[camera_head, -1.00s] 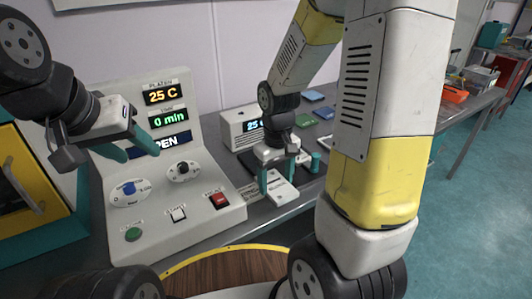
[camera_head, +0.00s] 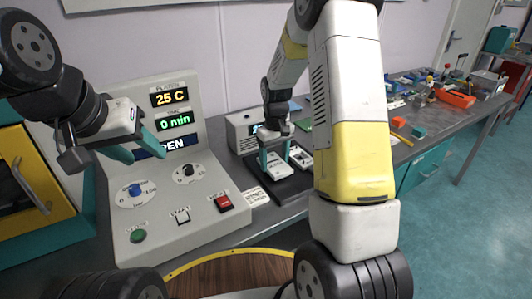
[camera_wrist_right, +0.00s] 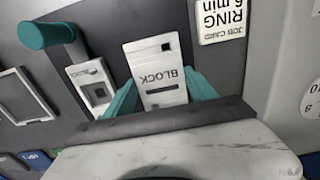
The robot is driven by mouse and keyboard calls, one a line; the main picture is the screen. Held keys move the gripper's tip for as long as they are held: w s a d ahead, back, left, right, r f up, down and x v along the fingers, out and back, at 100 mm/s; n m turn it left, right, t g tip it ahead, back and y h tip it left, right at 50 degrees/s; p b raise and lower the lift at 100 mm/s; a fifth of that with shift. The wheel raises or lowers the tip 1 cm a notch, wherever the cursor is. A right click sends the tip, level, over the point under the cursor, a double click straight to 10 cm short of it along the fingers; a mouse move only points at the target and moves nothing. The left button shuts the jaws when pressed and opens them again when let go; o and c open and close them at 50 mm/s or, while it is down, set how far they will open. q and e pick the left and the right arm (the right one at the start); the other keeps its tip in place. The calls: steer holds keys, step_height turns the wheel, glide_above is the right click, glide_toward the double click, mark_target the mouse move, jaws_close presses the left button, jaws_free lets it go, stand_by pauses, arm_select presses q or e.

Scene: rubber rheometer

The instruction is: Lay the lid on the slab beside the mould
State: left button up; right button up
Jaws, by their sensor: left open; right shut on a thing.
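The lid (camera_wrist_right: 160,72) is a pale plate marked BLOCK; in the right wrist view it sits between the teal fingers of my right gripper (camera_wrist_right: 160,95), which is shut on it. In the head view the lid (camera_head: 276,169) is low over the dark slab (camera_head: 289,189); whether it touches the slab I cannot tell. The mould (camera_head: 301,157), a pale piece, is just right of it. In the wrist view the mould (camera_wrist_right: 92,84) shows a square recess, apart from the lid. My left gripper (camera_head: 137,148) is open and empty before the console.
The console (camera_head: 165,205) with display and buttons stands left of the slab. A job card (camera_wrist_right: 222,18) lies near the lid. A teal-ended post (camera_wrist_right: 46,34) stands beside the mould. A small display box (camera_head: 240,133) is behind. An orange tray (camera_head: 456,98) is far right.

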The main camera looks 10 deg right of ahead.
mark_target(274, 164)
steer(key=shift+f, duration=0.75)
steer(key=shift+f, duration=0.1)
steer(key=o, duration=1.7)
steer(key=s+r+m+t, duration=0.1)
steer(key=s+r, duration=0.2)
steer(key=r, duration=0.7)
steer(key=s+r+t, duration=0.1)
steer(key=s+r, duration=0.2)
steer(key=r, duration=0.7)
steer(key=s+r+t, duration=0.1)
steer(key=s+r, duration=0.1)
steer(key=s, duration=0.4)
steer(key=s+a+r+m+t+y, duration=0.1)
steer(key=s+r, duration=0.1)
steer(key=s, duration=0.4)
steer(key=s+a+r+m+t+y, duration=0.1)
steer(key=s+t, duration=0.1)
steer(key=s, duration=0.4)
steer(key=shift+s+a+r, duration=0.1)
steer(key=shift+s+r, duration=0.05)
steer(key=shift+r, duration=0.25)
